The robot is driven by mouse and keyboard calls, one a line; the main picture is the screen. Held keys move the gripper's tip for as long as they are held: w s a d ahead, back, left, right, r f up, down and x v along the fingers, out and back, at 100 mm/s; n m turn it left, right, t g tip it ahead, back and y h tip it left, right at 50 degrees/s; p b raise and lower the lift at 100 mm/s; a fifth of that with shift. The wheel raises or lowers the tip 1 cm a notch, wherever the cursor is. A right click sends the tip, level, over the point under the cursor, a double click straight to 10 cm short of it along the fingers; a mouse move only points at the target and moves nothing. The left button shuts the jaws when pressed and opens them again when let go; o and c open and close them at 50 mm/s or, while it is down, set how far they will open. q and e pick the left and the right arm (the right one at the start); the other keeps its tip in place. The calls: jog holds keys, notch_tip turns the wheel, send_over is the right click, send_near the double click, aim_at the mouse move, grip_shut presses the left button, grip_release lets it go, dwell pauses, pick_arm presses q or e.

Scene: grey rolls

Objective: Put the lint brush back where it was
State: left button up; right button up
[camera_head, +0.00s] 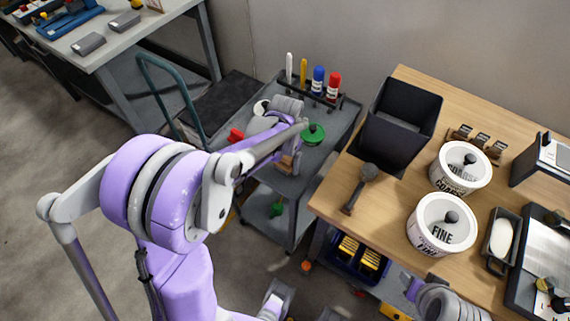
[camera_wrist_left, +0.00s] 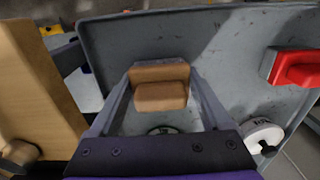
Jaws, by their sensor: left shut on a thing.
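My left gripper (camera_wrist_left: 160,90) is shut on a brown block-shaped piece (camera_wrist_left: 160,85), which looks like the lint brush. Its full shape is hidden between the fingers. In the head view the left gripper (camera_head: 289,162) is over the grey cart (camera_head: 325,165), and the brown piece (camera_head: 287,164) shows only in part. In the left wrist view the piece is in front of the grey cart top (camera_wrist_left: 225,60); I cannot tell whether it touches it. My right gripper is not in view; only part of my right arm shows at the lower right.
A green item (camera_head: 313,134) and a red item (camera_head: 236,135) are on the cart near the gripper. Markers (camera_head: 318,80) stand in a rack at its back. The wooden table (camera_head: 330,200) holds a black bin (camera_head: 400,125), white tubs (camera_head: 441,224) and a dark-headed tool (camera_head: 362,185).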

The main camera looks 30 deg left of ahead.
pick_arm(q)
jog(key=shift+f, duration=0.6)
jog(key=shift+f, duration=0.15)
jog(key=o, duration=1.1)
